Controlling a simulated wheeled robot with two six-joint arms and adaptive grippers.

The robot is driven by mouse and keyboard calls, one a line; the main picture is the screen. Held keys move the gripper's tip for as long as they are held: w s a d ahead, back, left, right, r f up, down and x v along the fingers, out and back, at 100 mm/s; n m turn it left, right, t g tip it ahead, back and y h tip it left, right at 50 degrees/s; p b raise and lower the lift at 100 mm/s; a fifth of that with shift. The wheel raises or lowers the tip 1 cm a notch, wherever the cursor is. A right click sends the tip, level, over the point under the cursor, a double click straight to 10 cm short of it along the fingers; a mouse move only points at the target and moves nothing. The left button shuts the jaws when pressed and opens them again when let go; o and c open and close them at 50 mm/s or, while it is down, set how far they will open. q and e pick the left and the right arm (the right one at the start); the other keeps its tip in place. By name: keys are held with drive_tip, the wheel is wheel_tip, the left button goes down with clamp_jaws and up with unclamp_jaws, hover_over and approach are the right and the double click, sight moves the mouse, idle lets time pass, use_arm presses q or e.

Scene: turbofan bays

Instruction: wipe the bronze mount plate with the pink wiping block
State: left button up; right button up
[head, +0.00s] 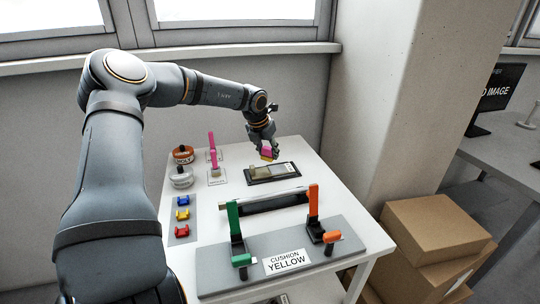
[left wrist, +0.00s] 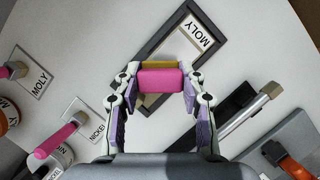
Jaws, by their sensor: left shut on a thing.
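My left gripper (head: 270,148) is shut on the pink wiping block (head: 267,152), which has a yellowish lower face. In the left wrist view the pink block (left wrist: 161,79) sits between both fingers (left wrist: 160,92). In the left wrist view the dark frame (left wrist: 181,48) surrounds a pale brownish surface and a white card reading MOLY. The block and fingers hide part of the plate. I cannot tell whether the block touches it. My right gripper is not in view.
Two pink-handled tools on cards (head: 214,166) and two tins (head: 182,178) stand left of the plate. Blue, yellow and red pieces (head: 183,214) lie on a grey strip. A dark bar (head: 262,205) and a grey board with green and orange levers (head: 285,262) lie in front.

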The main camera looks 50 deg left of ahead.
use_arm(q)
wheel_tip(320, 180, up, 3)
drive_tip(key=shift+f+p, duration=0.15)
drive_tip(key=shift+p, duration=0.45)
drive_tip(key=shift+r, duration=0.3)
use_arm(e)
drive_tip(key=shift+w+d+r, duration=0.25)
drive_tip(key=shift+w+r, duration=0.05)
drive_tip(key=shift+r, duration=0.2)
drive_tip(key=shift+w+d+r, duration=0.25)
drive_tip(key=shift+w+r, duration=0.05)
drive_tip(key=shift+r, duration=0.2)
